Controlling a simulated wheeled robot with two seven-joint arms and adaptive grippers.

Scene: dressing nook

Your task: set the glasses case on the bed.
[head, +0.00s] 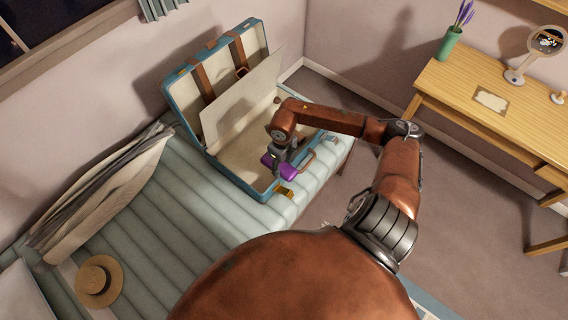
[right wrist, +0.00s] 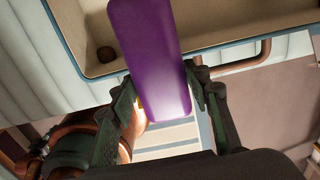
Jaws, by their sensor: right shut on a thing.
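The purple glasses case (head: 287,173) is held in my right gripper (head: 278,157) near the front edge of the open suitcase. In the right wrist view the purple case (right wrist: 150,60) sits between the two fingers of the right gripper (right wrist: 163,105), with the suitcase rim behind it. I cannot tell how high above the suitcase or bed it is. The bed (head: 150,235) has a pale green ribbed cover and runs along the left wall. My left gripper is not in view.
The open blue suitcase (head: 272,187) stands on the far end of the bed, lid leaning up. A straw hat (head: 99,280) and a grey-cream cloth (head: 110,190) lie on the bed. Bare cover shows between hat and suitcase. A wooden desk (head: 460,90) stands at right.

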